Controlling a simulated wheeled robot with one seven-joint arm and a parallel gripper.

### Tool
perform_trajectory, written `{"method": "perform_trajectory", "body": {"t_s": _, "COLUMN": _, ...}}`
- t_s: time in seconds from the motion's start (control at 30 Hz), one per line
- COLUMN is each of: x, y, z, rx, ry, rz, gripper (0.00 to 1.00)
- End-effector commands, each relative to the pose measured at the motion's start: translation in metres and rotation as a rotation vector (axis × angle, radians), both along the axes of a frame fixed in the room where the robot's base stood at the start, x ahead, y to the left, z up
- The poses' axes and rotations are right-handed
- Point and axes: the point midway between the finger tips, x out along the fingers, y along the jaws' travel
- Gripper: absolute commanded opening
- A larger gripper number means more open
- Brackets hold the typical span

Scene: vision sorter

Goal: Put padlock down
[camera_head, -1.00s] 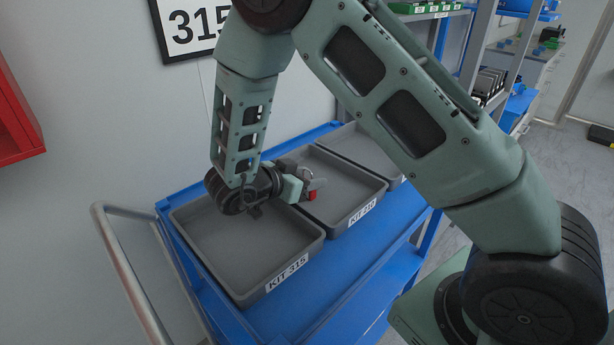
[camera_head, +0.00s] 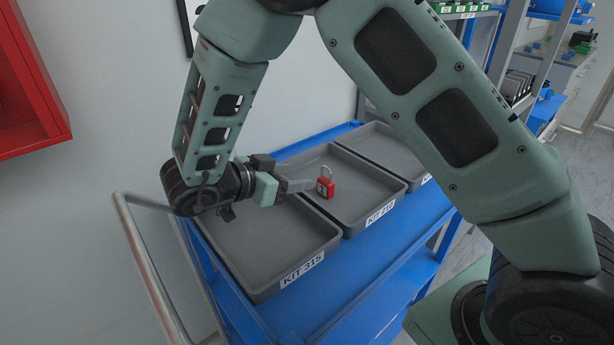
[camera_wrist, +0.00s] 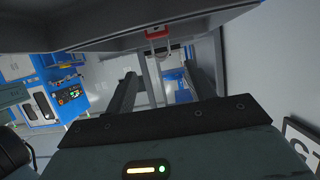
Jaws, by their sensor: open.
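The padlock (camera_head: 326,188) has a small red body and a grey shackle pointing up. In the head view it appears upright in the middle grey tray (camera_head: 376,224), near its left side. My gripper (camera_head: 308,185) reaches in from the left, level, with its fingertips close beside the padlock. In the wrist view the two fingers (camera_wrist: 160,72) are spread with nothing between them. The red padlock (camera_wrist: 157,33) shows beyond the fingertips against a grey surface. Whether a fingertip still touches it is hard to tell.
An empty tray (camera_head: 310,278) labelled KIT 315 stands in front, and a third tray (camera_head: 385,140) behind. All sit on a blue cart (camera_head: 372,276) with a grey handle (camera_head: 148,270). A red wall box (camera_head: 30,95) is at left, shelving at right.

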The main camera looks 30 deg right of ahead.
Motion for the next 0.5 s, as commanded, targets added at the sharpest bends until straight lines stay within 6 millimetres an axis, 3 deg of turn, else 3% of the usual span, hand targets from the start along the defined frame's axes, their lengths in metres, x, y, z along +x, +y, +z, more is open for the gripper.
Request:
{"method": "perform_trajectory", "body": {"t_s": 0.17, "x": 0.002, "y": 0.012, "z": 0.005, "rx": 0.02, "ry": -0.013, "rz": 0.027, "gripper": 0.54}}
{"method": "perform_trajectory", "body": {"t_s": 0.27, "x": 0.019, "y": 0.022, "z": 0.009, "rx": 0.097, "ry": -0.064, "rz": 0.141, "gripper": 0.54}}
{"method": "perform_trajectory", "body": {"t_s": 0.37, "x": 0.047, "y": 0.048, "z": 0.017, "rx": 0.242, "ry": -0.132, "rz": 0.367, "gripper": 0.54}}
{"method": "perform_trajectory", "body": {"t_s": 0.5, "x": 0.064, "y": 0.113, "z": 0.04, "rx": 0.474, "ry": -0.156, "rz": 0.779, "gripper": 0.54}}
